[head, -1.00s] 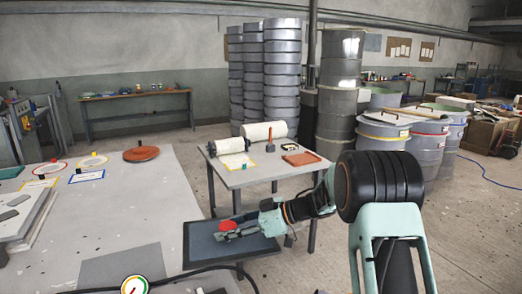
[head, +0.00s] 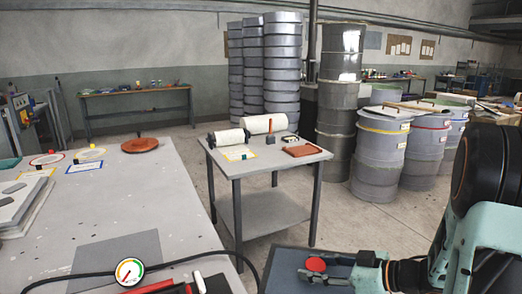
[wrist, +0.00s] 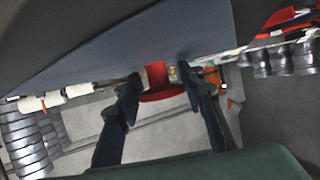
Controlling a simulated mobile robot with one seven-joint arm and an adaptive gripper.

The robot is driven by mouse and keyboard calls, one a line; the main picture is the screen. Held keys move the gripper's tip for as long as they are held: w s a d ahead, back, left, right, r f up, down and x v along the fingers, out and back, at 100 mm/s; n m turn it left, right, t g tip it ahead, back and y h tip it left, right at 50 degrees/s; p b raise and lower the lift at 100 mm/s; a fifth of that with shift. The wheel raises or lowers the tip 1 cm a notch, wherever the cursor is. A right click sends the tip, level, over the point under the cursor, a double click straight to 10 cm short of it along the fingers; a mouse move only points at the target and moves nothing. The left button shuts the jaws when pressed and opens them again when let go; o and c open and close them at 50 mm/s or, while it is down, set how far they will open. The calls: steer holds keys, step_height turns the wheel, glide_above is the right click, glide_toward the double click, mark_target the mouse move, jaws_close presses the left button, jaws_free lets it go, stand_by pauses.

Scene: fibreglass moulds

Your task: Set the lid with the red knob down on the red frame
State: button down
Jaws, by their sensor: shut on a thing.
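The lid is a flat dark blue-grey slab (head: 281,268) with a round red knob (head: 316,264), low at the right of the head view. My gripper (head: 325,271) is shut on the knob. In the wrist view the slab (wrist: 110,50) fills the upper middle, and the red knob (wrist: 160,95) sits between the two dark fingers (wrist: 162,92). The slab's right part is hidden by my arm or cut off in the head view. A red oval outline, apparently the red frame (head: 33,162), lies on the big grey table at the far left, well away from the lid.
The big grey table (head: 190,215) also bears yellow and blue frames, a brown-red disc (head: 147,145), stacked slabs and a gauge (head: 129,271) with a hose. A smaller table (head: 222,167) with rolls stands ahead. Drums (head: 383,150) stand at right. Floor shows between tables and drums.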

mark_target(315, 264)
step_height(315, 264, up, 8)
steer(key=p, duration=1.1)
steer(key=shift+r+p, duration=0.1)
steer(key=shift+p, duration=0.25)
steer(key=r+p, duration=0.1)
steer(key=p, duration=0.1)
steer(key=shift+r+p, duration=0.2)
steer(key=shift+p, duration=0.2)
